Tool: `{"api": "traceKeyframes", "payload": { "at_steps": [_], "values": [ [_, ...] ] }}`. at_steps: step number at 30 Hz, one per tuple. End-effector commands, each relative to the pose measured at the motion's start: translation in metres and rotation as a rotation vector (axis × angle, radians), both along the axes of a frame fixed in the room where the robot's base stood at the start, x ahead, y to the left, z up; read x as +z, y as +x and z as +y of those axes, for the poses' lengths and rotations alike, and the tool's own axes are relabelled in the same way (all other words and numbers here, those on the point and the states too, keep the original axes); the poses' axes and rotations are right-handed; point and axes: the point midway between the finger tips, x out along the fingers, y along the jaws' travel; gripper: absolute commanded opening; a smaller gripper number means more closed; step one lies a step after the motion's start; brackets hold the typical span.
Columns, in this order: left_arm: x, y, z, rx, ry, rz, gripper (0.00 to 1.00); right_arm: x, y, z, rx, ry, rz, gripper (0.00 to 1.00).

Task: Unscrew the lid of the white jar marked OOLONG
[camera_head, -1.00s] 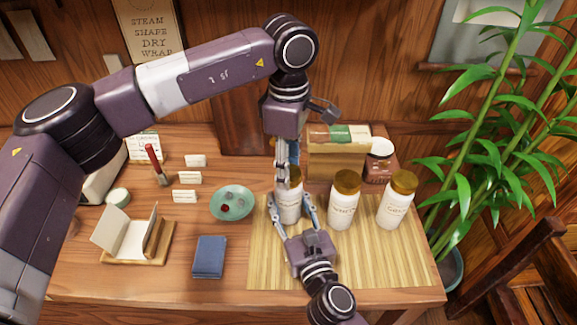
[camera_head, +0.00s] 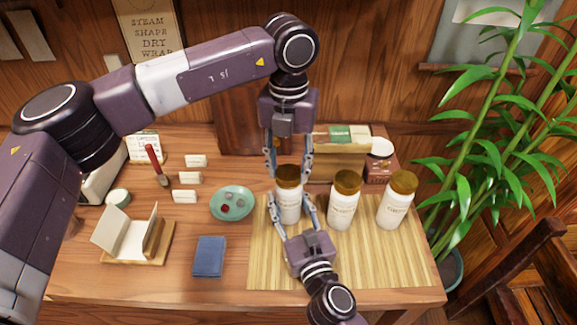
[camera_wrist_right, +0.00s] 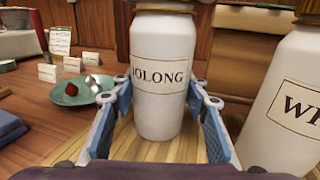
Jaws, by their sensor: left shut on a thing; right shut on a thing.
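The white jar marked OOLONG (camera_head: 289,208) stands upright on the bamboo mat (camera_head: 270,268); its label reads clearly in the right wrist view (camera_wrist_right: 158,105). Its brown-gold lid (camera_head: 288,173) sits on top. My left gripper (camera_head: 289,176) comes down from above, shut on the lid with a finger on each side. My right gripper (camera_head: 292,212) reaches in from the front, shut on the jar's body; its blue-padded fingers flank the jar in the right wrist view (camera_wrist_right: 160,115). The lid is mostly out of the right wrist view.
Two similar white jars with gold lids, a middle one (camera_head: 343,207) and a right one (camera_head: 394,206), stand close to the right. A green dish (camera_head: 217,210) and a blue book (camera_head: 209,257) lie to the left. A cardboard box (camera_head: 340,165) stands behind.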

Motion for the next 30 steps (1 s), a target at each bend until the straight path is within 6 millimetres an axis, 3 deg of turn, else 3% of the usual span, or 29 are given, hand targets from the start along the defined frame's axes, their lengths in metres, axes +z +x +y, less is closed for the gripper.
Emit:
{"api": "traceKeyframes", "payload": {
  "at_steps": [21, 27, 30],
  "values": [
    [0.001, 0.0006, -0.0002, 1.187, -0.001, -0.001, 0.09, -0.0005, -0.0001, 0.0, 0.0, 0.0, 0.001, 0.0],
    [0.0011, 0.0007, -0.0002, 1.404, -0.001, -0.001, 0.09, -0.0005, -0.0001, 0.0001, 0.0, 0.0, 0.001, 0.0],
    [0.0011, 0.0007, -0.0002, 1.415, -0.002, -0.001, 0.09, -0.0005, -0.0001, 0.0001, 0.0, 0.0, 0.001, 0.0]
  ]
}}
